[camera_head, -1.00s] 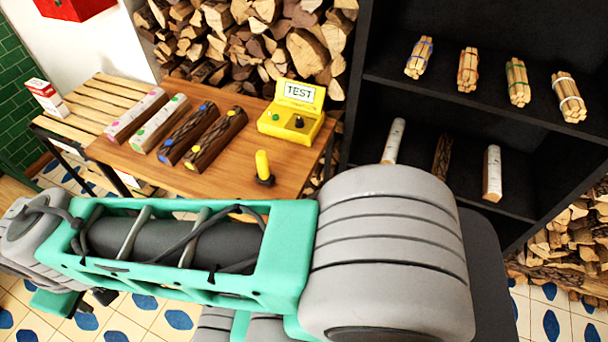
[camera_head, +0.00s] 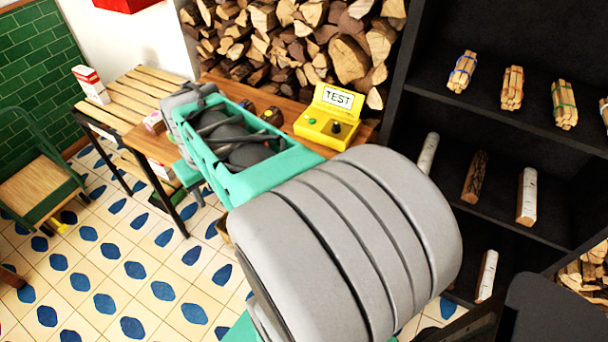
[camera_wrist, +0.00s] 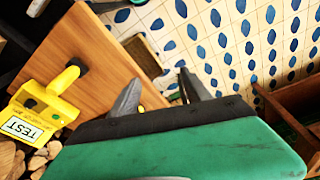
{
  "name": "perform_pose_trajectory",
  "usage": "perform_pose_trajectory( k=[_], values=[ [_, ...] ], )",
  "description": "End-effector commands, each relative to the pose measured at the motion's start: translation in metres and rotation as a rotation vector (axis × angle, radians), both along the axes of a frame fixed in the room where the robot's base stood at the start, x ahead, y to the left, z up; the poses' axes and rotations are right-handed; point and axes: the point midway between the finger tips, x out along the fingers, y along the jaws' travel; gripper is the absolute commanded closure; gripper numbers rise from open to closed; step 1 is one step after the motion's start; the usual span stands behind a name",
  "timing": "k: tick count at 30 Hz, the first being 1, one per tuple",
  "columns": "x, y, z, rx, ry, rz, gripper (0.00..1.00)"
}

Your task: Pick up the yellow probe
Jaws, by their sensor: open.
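The yellow probe (camera_wrist: 63,80) shows in the wrist view at the left, as a short yellow stick with a dark round end, over the wooden table (camera_wrist: 125,48). The yellow TEST box (camera_wrist: 34,106) is right beside it there.
A black shelf (camera_head: 405,110) with stick bundles and short logs stands to the right. Stacked firewood (camera_head: 290,45) is behind the table. A slatted bench (camera_head: 130,95) and a green chair (camera_head: 40,185) are at left. Tiled floor is open in front.

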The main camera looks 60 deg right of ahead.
Motion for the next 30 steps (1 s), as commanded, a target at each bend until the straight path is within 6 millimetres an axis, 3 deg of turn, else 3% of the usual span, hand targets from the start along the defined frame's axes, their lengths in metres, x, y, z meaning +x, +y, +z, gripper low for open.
perform_pose_trajectory(
  k=[1, 3, 6, 11, 13, 16, 24, 30],
  values=[
    [-0.003, -0.037, -0.015, 0.011, 0.035, -0.078, 0.44],
    [-0.011, -0.078, -0.028, 0.027, 0.071, -0.157, 0.44],
    [-0.027, -0.129, -0.046, 0.051, 0.109, -0.253, 0.44],
    [-0.064, -0.195, -0.075, 0.097, 0.157, -0.381, 0.44],
    [-0.071, -0.225, -0.074, 0.095, 0.156, -0.356, 0.44],
    [-0.06, -0.233, -0.058, 0.068, 0.151, -0.178, 0.44],
    [-0.057, -0.237, -0.045, 0.046, 0.167, 0.152, 0.44],
    [-0.057, -0.237, -0.066, 0.046, 0.17, 0.183, 0.44]
  ],
)
